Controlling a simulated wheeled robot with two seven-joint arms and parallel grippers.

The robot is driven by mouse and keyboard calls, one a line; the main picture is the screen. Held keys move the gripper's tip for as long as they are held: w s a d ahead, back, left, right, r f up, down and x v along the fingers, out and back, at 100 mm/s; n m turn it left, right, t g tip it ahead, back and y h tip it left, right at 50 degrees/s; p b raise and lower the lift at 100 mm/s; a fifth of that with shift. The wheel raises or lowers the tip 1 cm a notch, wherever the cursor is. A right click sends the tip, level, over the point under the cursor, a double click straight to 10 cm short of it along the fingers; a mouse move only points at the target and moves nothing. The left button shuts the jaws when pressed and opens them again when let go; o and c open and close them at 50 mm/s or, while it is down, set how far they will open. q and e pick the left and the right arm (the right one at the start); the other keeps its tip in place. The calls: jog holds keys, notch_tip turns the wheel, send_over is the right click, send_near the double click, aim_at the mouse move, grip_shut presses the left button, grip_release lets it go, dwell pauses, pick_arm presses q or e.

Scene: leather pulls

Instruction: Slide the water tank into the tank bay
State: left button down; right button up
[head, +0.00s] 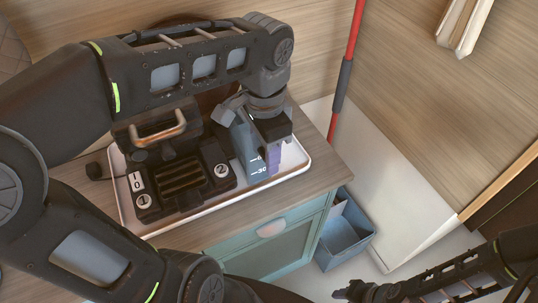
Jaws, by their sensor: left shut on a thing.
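The water tank (248,150) is a grey-blue, see-through box with white level marks on its front. It is at the right side of a black appliance (190,186) with a copper handle, a ribbed plate and numbered knobs. My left gripper (262,128) is above the tank and shut on it. I cannot tell whether the tank touches the tray below. The tank bay cannot be made out; my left arm covers the back of the appliance. My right gripper (362,292) is low at the bottom right, away from the tank, its fingers too small to read.
The appliance stands on a white tray (296,164) on a wooden counter (318,150) with a teal cabinet below. A grey-blue bin (345,236) is on the floor to the right. A red pole (348,60) stands behind the counter's right end.

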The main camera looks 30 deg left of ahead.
aim_at(239, 119)
pick_arm(q)
jog(key=shift+w+a+f+b, duration=0.2)
jog(key=shift+w+a+f, duration=0.15)
jog(key=shift+w+a, duration=0.25)
jog(key=shift+w+a+f+b, duration=0.15)
jog(key=shift+w+a+f, duration=0.2)
jog(key=shift+a, duration=0.4)
jog(key=shift+w+a+p, duration=0.35)
jog(key=shift+w+a, duration=0.6)
jog(key=shift+a, duration=0.45)
jog(key=shift+w+a+p, duration=0.35)
jog(key=shift+w+a, duration=0.65)
jog(key=shift+a, duration=0.35)
jog(key=shift+w+a+p, duration=0.35)
jog(key=shift+w+a, duration=0.6)
jog(key=shift+a, duration=0.45)
jog(key=shift+f+b, duration=0.4)
jog(key=shift+f, duration=0.05)
jog(key=c, duration=1.1)
grip_release()
jog(key=o, duration=0.5)
jog(key=shift+s, duration=0.1)
jog(key=shift+c, duration=0.2)
jog(key=shift+d+f, duration=0.1)
